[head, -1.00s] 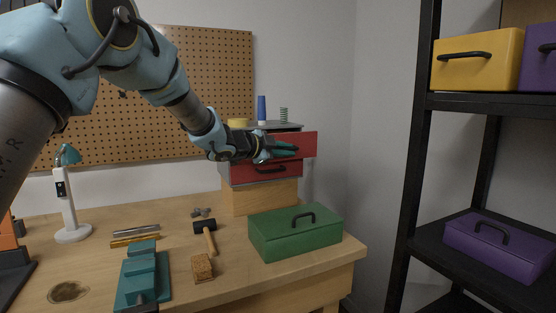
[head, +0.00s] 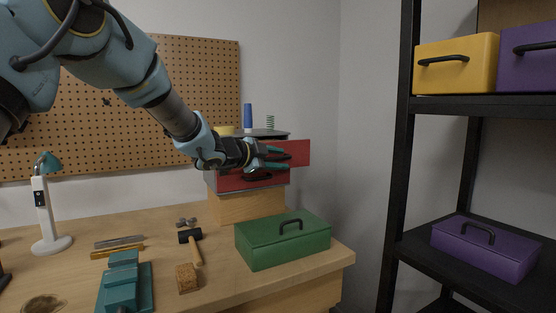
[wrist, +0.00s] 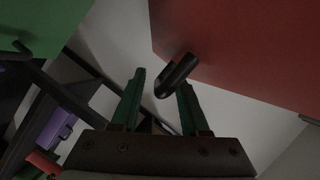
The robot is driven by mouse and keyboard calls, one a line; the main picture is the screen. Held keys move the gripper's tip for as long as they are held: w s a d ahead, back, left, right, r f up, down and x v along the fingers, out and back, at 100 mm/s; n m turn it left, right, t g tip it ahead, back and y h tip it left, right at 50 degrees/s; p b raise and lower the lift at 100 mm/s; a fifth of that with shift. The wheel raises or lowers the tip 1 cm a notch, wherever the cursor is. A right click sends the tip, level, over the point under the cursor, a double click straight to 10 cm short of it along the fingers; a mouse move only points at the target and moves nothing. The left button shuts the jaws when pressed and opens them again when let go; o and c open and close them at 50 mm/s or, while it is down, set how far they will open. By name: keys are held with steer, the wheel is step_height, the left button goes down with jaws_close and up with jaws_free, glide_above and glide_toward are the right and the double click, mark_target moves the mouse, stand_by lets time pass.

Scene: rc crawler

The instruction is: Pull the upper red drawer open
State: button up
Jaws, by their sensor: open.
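The upper red drawer (head: 299,152) sticks out past the lower red drawer (head: 235,183) of the small cabinet, so it stands partly open. My gripper (head: 287,160) is open in front of the upper drawer's front and hides its handle in the head view. In the wrist view, the red drawer front (wrist: 240,50) fills the upper right. Its black handle (wrist: 178,76) shows between the two spread green fingers of my gripper (wrist: 161,84), close to the tips. The fingers are not closed on it.
A green box (head: 285,241) with a black handle stands on the bench below the drawers. A hammer (head: 192,240), a teal vise (head: 123,283) and a lamp (head: 45,205) are at left. A black shelf (head: 480,105) with yellow and purple boxes stands at right.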

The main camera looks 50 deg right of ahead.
steer(key=b+v, duration=0.2)
steer(key=v, duration=0.8)
steer(key=shift+a, duration=0.45)
